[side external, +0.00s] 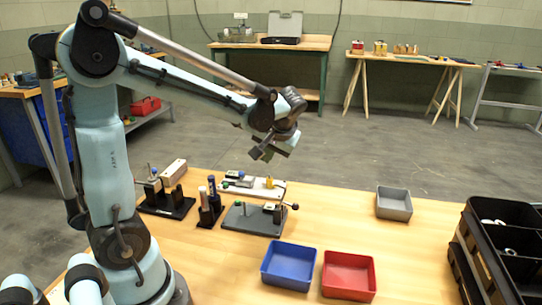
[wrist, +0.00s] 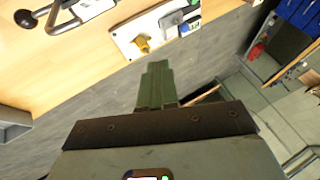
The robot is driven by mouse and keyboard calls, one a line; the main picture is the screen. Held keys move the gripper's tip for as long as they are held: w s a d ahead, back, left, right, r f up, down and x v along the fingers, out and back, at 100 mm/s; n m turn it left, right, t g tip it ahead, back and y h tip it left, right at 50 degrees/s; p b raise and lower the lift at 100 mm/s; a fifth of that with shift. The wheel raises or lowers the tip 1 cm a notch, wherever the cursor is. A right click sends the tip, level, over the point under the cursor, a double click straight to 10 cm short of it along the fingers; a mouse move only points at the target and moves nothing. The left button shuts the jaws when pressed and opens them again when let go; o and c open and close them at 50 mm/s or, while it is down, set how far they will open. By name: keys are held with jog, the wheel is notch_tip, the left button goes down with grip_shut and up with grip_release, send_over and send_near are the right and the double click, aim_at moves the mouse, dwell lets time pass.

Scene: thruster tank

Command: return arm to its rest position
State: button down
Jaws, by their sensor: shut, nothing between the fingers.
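My arm reaches from the left across the back of the wooden table (side external: 370,265) in the side external view. My gripper (side external: 258,155) hangs above the table's far edge, in the air and apart from the fixtures below it. In the wrist view my gripper (wrist: 155,75) shows its green fingers together, with nothing held between them. A white plate fixture (side external: 258,188) stands on the table below; it also shows in the wrist view (wrist: 130,40), with a yellow knob on it.
Dark-based fixtures (side external: 165,205) and a grey-plate fixture (side external: 250,220) stand below my arm. A blue bin (side external: 289,266), a red bin (side external: 348,275), a grey bin (side external: 394,204) and a black rack (side external: 495,260) stand to the right. The table between the bins is clear.

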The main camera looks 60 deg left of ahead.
dwell(0.3)
jog(key=s+d+m+t+h, duration=0.3)
jog(key=d+m, duration=0.1)
jog(key=d, duration=0.4)
jog(key=s+d+m+t+h, duration=0.3)
jog(key=d, duration=0.5)
jog(key=shift+s+d+m+h, duration=0.2)
jog(key=shift+d+m+h, duration=0.2)
